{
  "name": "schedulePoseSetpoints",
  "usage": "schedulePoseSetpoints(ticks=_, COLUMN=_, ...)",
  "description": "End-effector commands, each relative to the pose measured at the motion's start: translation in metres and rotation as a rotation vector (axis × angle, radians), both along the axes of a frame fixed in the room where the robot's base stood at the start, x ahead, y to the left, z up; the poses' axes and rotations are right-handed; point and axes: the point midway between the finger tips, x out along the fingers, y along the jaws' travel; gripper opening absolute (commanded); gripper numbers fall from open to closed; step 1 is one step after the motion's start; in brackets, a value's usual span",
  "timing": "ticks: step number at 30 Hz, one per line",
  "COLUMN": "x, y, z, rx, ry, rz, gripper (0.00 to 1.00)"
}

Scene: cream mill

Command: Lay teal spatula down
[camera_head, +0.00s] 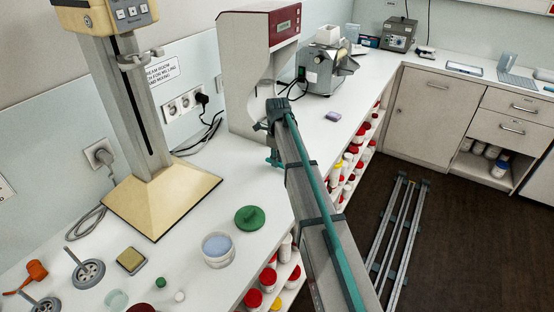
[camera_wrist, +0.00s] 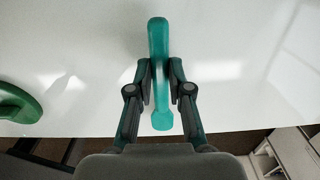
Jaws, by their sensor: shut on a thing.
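The teal spatula (camera_wrist: 158,38) is between the two fingers of my gripper (camera_wrist: 160,72) in the wrist view. My gripper is shut on it, and both ends stick out past the fingers, over the white counter (camera_wrist: 80,60). I cannot tell whether it touches the counter. In the head view my arm hides most of the gripper. A small teal part shows low beside the arm, just above or at the counter, and I cannot tell if it is spatula or finger.
A green lid (camera_head: 249,218) and a clear tub with pale blue contents (camera_head: 217,249) stand left of my arm. A stand with a cream base (camera_head: 160,200) is at the left. A red-topped machine (camera_head: 255,60) and a grey mill (camera_head: 325,70) stand behind. Red-lidded jars (camera_head: 253,298) fill shelves below the counter.

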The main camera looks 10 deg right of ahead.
Motion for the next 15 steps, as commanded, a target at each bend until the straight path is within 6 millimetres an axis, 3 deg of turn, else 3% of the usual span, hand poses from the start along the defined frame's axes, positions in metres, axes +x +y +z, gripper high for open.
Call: schedulePoseSetpoints(ticks=15, x=-0.0001, y=-0.0001, z=-0.0069, rx=0.000, ry=0.001, rz=0.000, gripper=0.00)
